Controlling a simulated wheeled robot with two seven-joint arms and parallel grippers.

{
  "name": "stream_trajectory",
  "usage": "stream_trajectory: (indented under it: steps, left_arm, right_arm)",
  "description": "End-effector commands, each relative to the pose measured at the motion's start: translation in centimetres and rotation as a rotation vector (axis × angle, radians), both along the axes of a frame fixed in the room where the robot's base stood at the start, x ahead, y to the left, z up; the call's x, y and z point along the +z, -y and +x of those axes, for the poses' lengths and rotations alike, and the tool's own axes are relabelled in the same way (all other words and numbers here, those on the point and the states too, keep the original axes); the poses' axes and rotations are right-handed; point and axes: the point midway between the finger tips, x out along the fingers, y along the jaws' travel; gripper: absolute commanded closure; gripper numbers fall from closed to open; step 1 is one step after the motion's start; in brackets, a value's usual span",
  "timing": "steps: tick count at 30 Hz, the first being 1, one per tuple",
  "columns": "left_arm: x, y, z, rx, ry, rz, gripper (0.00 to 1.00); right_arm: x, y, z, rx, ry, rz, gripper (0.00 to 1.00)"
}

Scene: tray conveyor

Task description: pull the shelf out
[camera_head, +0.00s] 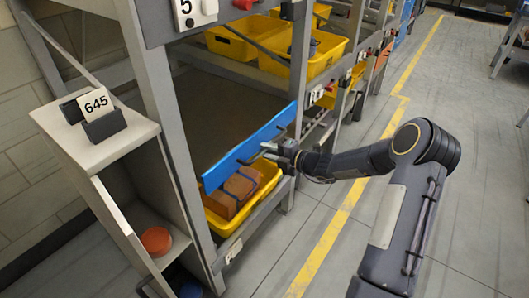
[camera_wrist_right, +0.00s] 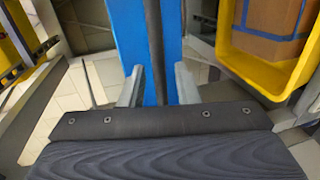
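The shelf (camera_head: 225,105) is a dark flat panel with a blue front edge (camera_head: 250,147) and black handles on that edge. It sits in the grey rack above a yellow bin. My right gripper (camera_head: 272,151) is at the right part of the blue edge, by a handle. In the right wrist view, the dark handle bar (camera_wrist_right: 154,45) runs in front of the blue edge, and the two fingers (camera_wrist_right: 157,80) stand apart on either side of it. Gaps show between fingers and bar, so the gripper looks open. My left gripper is not seen.
A yellow bin (camera_head: 265,185) with a brown box (camera_head: 233,192) is below the shelf, also close by in the right wrist view (camera_wrist_right: 240,75). More yellow bins (camera_head: 318,62) stand behind. A cabinet (camera_head: 95,140) with a 645 sign is at left. The floor at right is open.

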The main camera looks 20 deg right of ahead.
Motion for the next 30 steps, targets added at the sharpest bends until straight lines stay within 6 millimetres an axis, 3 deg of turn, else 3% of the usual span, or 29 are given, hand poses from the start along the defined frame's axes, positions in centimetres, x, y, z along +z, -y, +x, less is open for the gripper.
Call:
stream_trajectory:
  steps: [6,14,21,30]
  left_arm:
    - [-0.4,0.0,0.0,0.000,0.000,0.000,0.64]
    - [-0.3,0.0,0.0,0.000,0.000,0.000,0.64]
    - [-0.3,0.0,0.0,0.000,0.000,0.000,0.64]
    - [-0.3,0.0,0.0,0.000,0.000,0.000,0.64]
  right_arm:
    - [-0.4,-1.0,1.6,0.001,0.001,-0.002,0.71]
    - [-0.3,-1.0,1.7,0.002,0.001,-0.002,0.71]
    - [-0.4,-1.0,1.7,0.002,0.001,-0.003,1.00]
    - [-0.4,-1.0,1.6,0.002,0.001,-0.003,1.00]
